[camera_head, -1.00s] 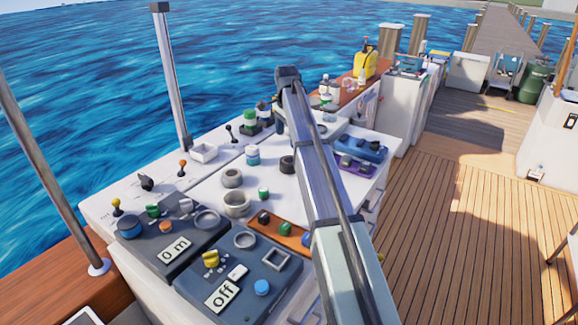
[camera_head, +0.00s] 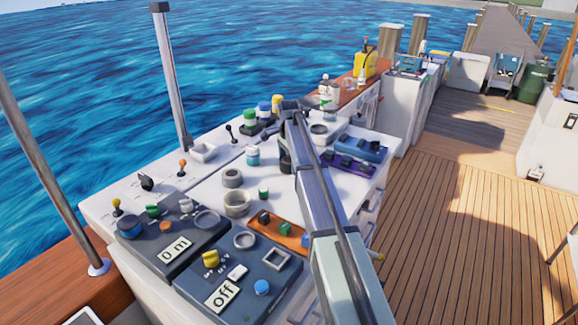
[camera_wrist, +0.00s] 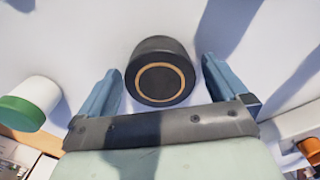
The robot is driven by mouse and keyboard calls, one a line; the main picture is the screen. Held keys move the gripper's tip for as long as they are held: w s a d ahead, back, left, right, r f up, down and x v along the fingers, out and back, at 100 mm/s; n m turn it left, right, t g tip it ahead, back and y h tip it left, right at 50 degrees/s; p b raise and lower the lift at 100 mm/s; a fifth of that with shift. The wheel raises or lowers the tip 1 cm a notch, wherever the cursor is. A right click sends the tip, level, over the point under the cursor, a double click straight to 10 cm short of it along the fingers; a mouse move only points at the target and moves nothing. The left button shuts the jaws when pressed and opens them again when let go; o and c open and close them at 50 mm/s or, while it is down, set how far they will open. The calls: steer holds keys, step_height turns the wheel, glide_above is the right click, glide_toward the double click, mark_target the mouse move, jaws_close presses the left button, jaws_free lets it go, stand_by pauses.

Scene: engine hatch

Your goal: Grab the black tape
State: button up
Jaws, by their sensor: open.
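The black tape (camera_wrist: 160,72) is a short dark roll with a tan ring on its end face. In the wrist view it sits on the white surface between the two blue-grey fingers of my gripper (camera_wrist: 160,68). The fingers are open, with a gap visible on each side of the roll, the right one wider near the tip. In the head view the tape (camera_head: 286,163) shows only partly beside my arm on the white console top. My arm hides part of it, and my fingertips cannot be made out there.
In the head view grey rings (camera_head: 236,203), an orange switch panel (camera_head: 279,230) and a blue switch panel (camera_head: 361,148) surround the area. Dark control panels (camera_head: 240,280) stand in front.

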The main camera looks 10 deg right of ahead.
steer(key=shift+f, duration=0.35)
steer(key=shift+c, duration=0.4)
steer(key=c, duration=1)
